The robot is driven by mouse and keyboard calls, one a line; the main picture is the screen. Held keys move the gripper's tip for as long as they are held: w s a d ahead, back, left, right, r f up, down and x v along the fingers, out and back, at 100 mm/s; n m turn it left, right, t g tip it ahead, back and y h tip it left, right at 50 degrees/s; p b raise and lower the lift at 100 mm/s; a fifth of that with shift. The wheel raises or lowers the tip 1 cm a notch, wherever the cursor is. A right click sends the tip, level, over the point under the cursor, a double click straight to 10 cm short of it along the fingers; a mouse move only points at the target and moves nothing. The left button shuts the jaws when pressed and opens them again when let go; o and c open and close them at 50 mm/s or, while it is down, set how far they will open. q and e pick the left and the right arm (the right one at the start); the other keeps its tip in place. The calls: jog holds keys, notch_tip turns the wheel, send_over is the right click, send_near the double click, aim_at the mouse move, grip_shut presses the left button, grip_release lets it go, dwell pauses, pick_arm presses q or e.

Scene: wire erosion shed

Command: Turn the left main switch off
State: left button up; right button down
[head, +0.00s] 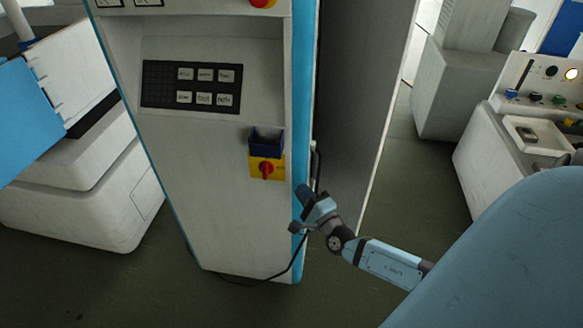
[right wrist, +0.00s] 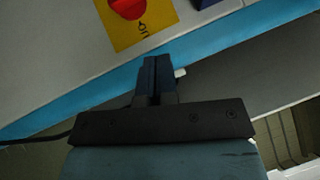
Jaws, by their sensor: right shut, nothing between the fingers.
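A main switch with a red knob (head: 266,169) on a yellow plate (head: 256,173) sits on the lower front of the white cabinet. The knob looks roughly upright in the head view. The switch also shows, cut off, at the top of the right wrist view, with its red knob (right wrist: 128,8) and yellow plate (right wrist: 118,34). My right gripper (head: 305,192) is shut and empty. It is at the cabinet's right edge, below and to the right of the switch and apart from it. In the right wrist view its fingers (right wrist: 154,68) are together. My left gripper is out of view.
A dark blue box (head: 266,140) sits directly above the switch. A black keypad (head: 192,87) is higher on the cabinet (head: 215,235). A black cable runs down the cabinet's right side to the floor. A control desk (head: 510,135) stands at the right.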

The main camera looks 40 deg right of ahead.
jog(key=v, duration=0.3)
jog(key=shift+s+r, duration=0.25)
jog(key=shift+r, duration=0.1)
